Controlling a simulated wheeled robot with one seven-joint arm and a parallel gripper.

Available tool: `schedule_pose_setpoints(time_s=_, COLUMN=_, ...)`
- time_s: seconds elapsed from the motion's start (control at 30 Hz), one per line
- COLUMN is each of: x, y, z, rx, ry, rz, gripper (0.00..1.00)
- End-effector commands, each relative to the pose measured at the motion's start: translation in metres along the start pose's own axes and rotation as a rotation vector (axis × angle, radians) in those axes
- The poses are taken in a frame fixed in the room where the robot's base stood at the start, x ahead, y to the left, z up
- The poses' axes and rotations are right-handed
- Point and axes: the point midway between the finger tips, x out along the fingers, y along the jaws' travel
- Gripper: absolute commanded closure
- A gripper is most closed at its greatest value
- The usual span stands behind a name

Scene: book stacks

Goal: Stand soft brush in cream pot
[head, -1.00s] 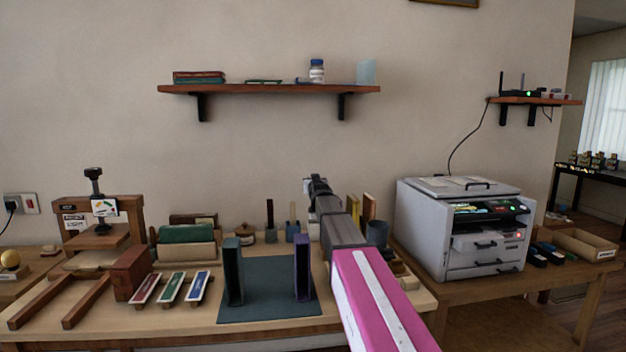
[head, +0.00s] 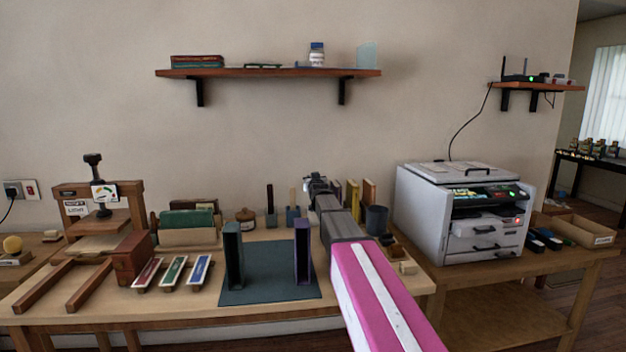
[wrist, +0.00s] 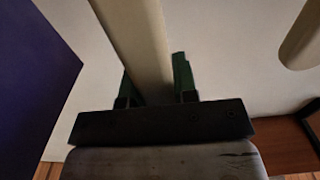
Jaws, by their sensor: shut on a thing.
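My gripper (head: 318,184) is at the back of the table, small and partly hidden by my own arm. In the wrist view its green fingers (wrist: 157,84) are shut on a long cream-beige shaft, which looks like the soft brush's handle (wrist: 138,38). The shaft runs up out of that picture, so its far end is hidden. A small pale strip shows beside the gripper in the head view. I cannot make out a cream pot for certain. A rounded cream shape (wrist: 301,38) at the wrist view's upper right is cut off by the edge.
A purple upright (head: 302,247) stands close left of my arm, opposite a dark green one (head: 233,256) on a green mat (head: 268,290). Small holders (head: 292,217) with upright sticks stand behind. A dark blue cup (head: 376,219) is right of my arm. A printer (head: 464,213) stands further right.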

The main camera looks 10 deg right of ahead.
Motion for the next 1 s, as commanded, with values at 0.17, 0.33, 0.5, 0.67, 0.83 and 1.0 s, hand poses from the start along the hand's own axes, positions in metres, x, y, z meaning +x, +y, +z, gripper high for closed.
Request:
schedule_pose_setpoints(time_s=0.17, x=0.0, y=0.0, z=0.001, rx=0.0, ry=0.0, rz=0.0, gripper=1.0)
schedule_pose_setpoints(time_s=0.33, x=0.0, y=0.0, z=0.001, rx=0.0, ry=0.0, rz=0.0, gripper=0.67)
schedule_pose_setpoints(time_s=0.5, x=0.0, y=0.0, z=0.001, rx=0.0, ry=0.0, rz=0.0, gripper=0.43)
schedule_pose_setpoints(time_s=0.67, x=0.0, y=0.0, z=0.001, rx=0.0, ry=0.0, rz=0.0, gripper=0.43)
schedule_pose_setpoints(time_s=0.83, x=-0.006, y=0.0, z=0.001, rx=0.0, ry=0.0, rz=0.0, gripper=0.43)
schedule_pose_setpoints(time_s=1.0, x=-0.026, y=0.0, z=0.001, rx=0.0, ry=0.0, rz=0.0, gripper=0.43)
